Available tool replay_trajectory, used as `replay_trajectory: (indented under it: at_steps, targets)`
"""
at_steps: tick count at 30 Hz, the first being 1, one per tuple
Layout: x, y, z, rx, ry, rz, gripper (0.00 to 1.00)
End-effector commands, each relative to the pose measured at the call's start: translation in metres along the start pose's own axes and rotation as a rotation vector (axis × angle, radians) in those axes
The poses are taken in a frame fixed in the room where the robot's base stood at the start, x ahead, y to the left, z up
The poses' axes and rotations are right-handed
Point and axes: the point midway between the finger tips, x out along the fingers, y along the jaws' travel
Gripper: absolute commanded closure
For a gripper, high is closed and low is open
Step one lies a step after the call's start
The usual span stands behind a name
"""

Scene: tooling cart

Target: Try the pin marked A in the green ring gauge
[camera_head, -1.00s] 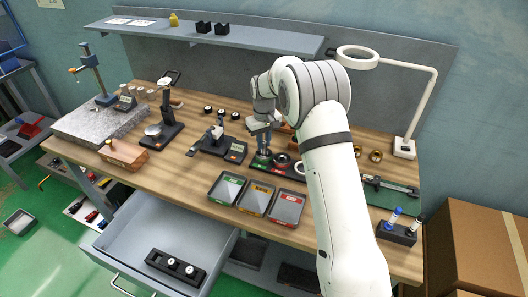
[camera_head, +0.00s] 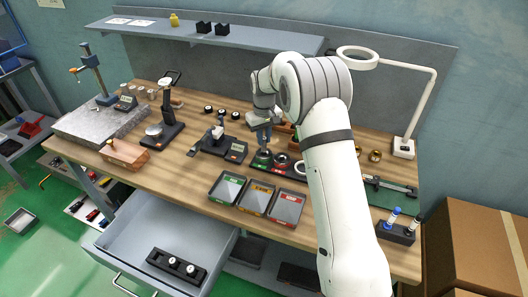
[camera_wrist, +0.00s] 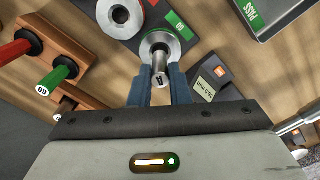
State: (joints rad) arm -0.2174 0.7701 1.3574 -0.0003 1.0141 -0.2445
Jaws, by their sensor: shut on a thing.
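The pin marked A (camera_wrist: 159,68) is a short silver cylinder between the blue fingers of my gripper (camera_wrist: 160,88); its lettered end faces the wrist camera. Its far end lines up with the hole of a silver ring gauge (camera_wrist: 172,41) beside a green label. I cannot tell whether the pin's tip is inside the hole or just above it. In the head view my gripper (camera_head: 263,136) is over the green-marked ring gauge (camera_head: 262,158), which sits at the left end of a dark holder. The pin is too small to make out there.
A second ring gauge with a red label (camera_wrist: 121,16) sits beside the green one. A wooden rack with red and green handled gauges (camera_wrist: 55,76) is close by. A digital gauge (camera_head: 236,151) stands left of the holder. Green, yellow and red trays (camera_head: 256,198) lie in front.

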Motion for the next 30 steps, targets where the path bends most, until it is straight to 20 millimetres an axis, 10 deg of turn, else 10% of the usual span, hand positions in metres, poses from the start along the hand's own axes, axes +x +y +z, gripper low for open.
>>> replay_trajectory:
  at_steps: [30]
  targets:
    - [-0.047,0.009,0.008,0.002,0.003,0.001,1.00]
